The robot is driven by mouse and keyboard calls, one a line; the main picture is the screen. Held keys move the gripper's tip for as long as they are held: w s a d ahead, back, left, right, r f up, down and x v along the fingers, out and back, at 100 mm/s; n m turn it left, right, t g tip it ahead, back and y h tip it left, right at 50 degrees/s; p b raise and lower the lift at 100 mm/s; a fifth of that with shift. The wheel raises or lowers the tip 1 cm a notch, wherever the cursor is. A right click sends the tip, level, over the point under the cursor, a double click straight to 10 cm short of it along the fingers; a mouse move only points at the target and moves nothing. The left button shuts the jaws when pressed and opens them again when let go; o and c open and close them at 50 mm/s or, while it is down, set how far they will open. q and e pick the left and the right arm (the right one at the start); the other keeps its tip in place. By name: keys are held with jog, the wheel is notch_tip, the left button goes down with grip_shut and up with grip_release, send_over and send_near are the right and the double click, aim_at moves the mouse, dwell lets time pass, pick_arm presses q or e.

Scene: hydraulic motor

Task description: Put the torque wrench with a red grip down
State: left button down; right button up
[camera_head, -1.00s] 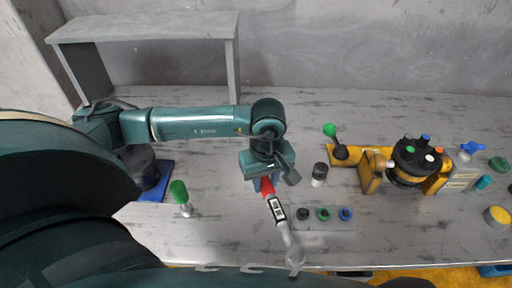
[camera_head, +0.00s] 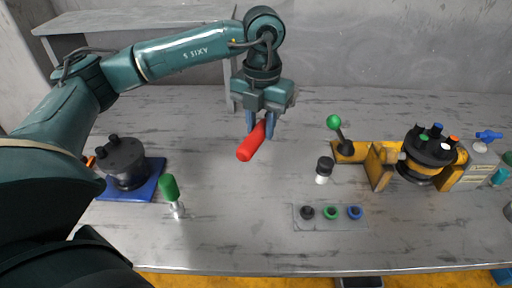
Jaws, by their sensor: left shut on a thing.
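My left gripper (camera_head: 261,128) points down over the middle of the table and is shut on the torque wrench, its blue fingers around the red grip. The red grip (camera_head: 251,143) sticks out toward the front left, tilted. The rest of the torque wrench is hidden behind the fingers and the gripper body. I cannot tell whether it touches the table (camera_head: 230,230). My right gripper is not in view.
A clear tray (camera_head: 318,224) with black, green and blue rings lies front right. A black-capped bottle (camera_head: 323,170) and a yellow fixture (camera_head: 381,165) stand right. A green-handled tool (camera_head: 171,190) and a dark motor part on a blue plate (camera_head: 146,187) are left. A grey shelf (camera_head: 140,17) stands behind.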

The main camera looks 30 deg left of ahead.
pick_arm(q)
jog(key=f+n, duration=0.1)
jog(key=f, duration=0.3)
jog(key=a+f+n, duration=0.1)
jog(key=f+n, duration=0.1)
jog(key=f, duration=0.3)
jog(key=a+f+n+b, duration=0.1)
jog(key=f+n, duration=0.1)
jog(key=f, duration=0.2)
jog(key=shift+w+f, duration=0.3)
jog(key=shift+w, duration=0.1)
jog(key=shift+f, duration=0.2)
jog(key=c, duration=1.1)
grip_release()
jog(key=shift+r, duration=0.1)
notch_tip(320, 180, up, 12)
